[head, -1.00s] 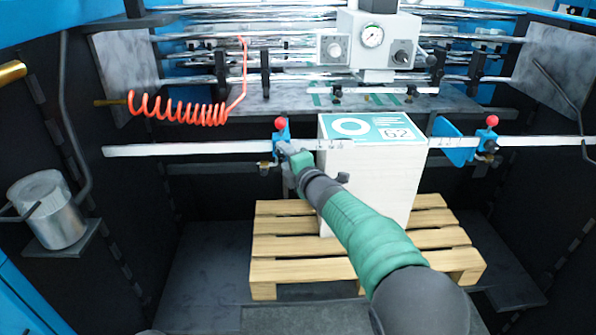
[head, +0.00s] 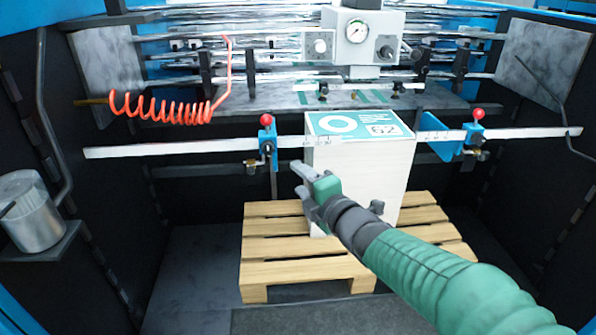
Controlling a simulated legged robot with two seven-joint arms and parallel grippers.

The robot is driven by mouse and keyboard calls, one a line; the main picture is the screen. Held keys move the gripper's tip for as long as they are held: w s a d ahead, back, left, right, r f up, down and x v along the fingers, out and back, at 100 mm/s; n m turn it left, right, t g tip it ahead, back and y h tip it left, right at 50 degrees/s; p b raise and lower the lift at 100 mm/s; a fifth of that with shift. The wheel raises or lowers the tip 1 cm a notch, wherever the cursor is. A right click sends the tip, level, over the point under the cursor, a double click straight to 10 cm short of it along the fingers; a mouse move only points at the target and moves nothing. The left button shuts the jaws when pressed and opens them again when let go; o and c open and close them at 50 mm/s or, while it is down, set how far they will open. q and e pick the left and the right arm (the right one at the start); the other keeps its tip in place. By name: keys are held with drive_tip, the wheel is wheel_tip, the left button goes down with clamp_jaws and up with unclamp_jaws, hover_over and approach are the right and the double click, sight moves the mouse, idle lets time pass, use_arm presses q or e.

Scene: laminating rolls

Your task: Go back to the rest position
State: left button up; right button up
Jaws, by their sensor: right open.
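My right gripper (head: 303,186) is open and empty. It hangs in front of the left edge of the white stack (head: 365,180), below and to the right of the left blue clamp (head: 268,144) with its red knob, and apart from that clamp. My right arm comes in from the lower right in a green sleeve and hides part of the stack's front. My left gripper is not in view.
The stack, with a teal label marked 62, stands on a wooden pallet (head: 262,250).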

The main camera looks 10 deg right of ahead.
drive_tip(key=s+d+f+m+g+h+p, duration=0.45)
drive_tip(key=s+d+f+m, duration=0.25)
drive_tip(key=d+f+m, duration=0.3)
drive_tip(key=s+d+f+m+g+h+p, duration=0.1)
drive_tip(key=s+f+m+g, duration=0.3)
drive_tip(key=s, duration=0.6)
drive_tip(key=s+d+f+m+g+p, duration=0.1)
drive_tip(key=s+f+m+g, duration=0.3)
drive_tip(key=s+f+m, duration=0.4)
drive_tip(key=s+m, duration=0.1)
drive_tip(key=s, duration=0.2)
drive_tip(key=shift+s+d+f+m+h+p, duration=0.2)
drive_tip(key=shift+s+d+m+h+p, duration=0.1)
drive_tip(key=shift+d+m+h, duration=0.1)
